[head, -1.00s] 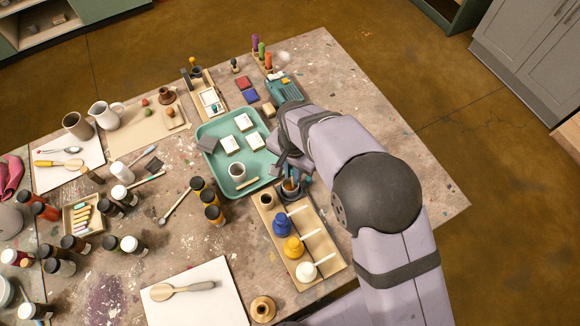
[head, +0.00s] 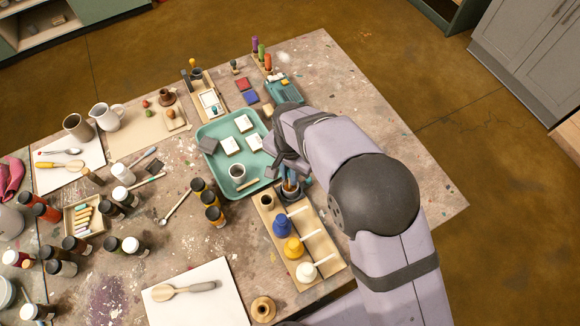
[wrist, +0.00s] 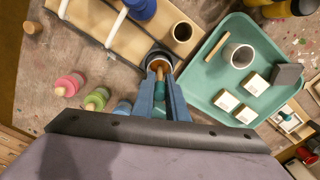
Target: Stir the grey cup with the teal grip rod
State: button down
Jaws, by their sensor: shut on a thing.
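My gripper (wrist: 160,105) is shut on the rod's teal grip (wrist: 159,84), pointing down. The rod's brown lower part (wrist: 158,67) shows between the fingertips, over the mouth of a dark grey cup (wrist: 152,55). Its tip is hidden, so I cannot tell how deep it reaches. In the head view the grey cup (head: 283,193) stands upright beside the wooden rack, just under my gripper (head: 289,176), and the rod shows at its mouth.
A wooden rack (head: 322,262) with blue, yellow and white stoppered pieces stands close to the cup. Pink (wrist: 68,85) and green (wrist: 97,98) bottles stand on the cup's other side.

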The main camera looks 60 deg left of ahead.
jog(key=shift+r+p, duration=1.2)
jog(key=shift+r, duration=0.9)
jog(key=shift+r, duration=0.1)
jog(key=shift+r+p, duration=1.75)
jog(key=shift+r, duration=0.7)
